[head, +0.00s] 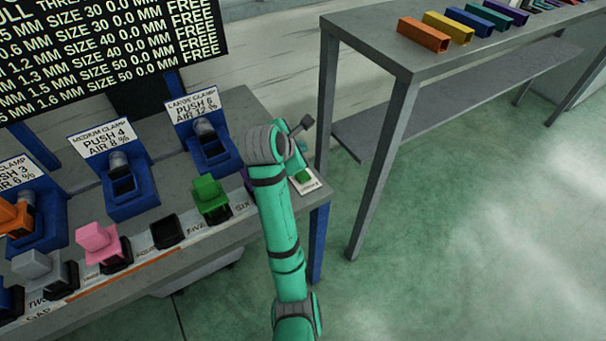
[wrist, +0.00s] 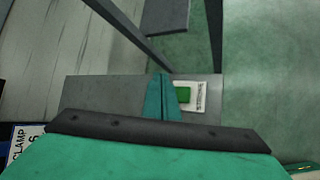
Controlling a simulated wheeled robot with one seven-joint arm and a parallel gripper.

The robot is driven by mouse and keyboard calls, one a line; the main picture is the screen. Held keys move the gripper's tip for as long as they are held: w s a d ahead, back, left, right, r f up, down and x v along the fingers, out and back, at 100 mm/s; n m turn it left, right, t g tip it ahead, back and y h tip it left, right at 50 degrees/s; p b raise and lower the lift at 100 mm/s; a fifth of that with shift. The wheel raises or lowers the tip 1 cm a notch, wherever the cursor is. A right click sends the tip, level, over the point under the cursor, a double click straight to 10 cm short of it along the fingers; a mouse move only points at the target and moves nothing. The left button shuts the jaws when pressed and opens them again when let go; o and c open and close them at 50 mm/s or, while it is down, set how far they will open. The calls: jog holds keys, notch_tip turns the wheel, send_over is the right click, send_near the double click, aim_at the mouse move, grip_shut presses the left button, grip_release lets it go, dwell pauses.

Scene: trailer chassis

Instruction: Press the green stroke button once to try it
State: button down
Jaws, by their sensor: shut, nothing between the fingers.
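The green stroke button (head: 303,177) sits on a small white labelled plate (head: 309,186) at the right end of the grey bench. My arm partly covers it in the head view. In the wrist view the button (wrist: 183,94) shows on its white plate (wrist: 201,97), just right of my fingers. My gripper (wrist: 161,78) is shut and empty, its teal fingers together over the bench end beside the button. I cannot tell the height of the fingertips above the bench.
Blue clamp stations (head: 211,150) with signs line the bench. Coloured blocks, including a green one (head: 209,190) and a pink one (head: 99,240), stand along its front edge. A grey table (head: 400,60) with coloured channels stands behind right. The floor at right is clear.

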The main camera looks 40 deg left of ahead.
aim_at(301, 178)
jog(key=shift+f, duration=4.3)
jog(key=shift+f, duration=0.2)
jog(key=shift+f, duration=0.2)
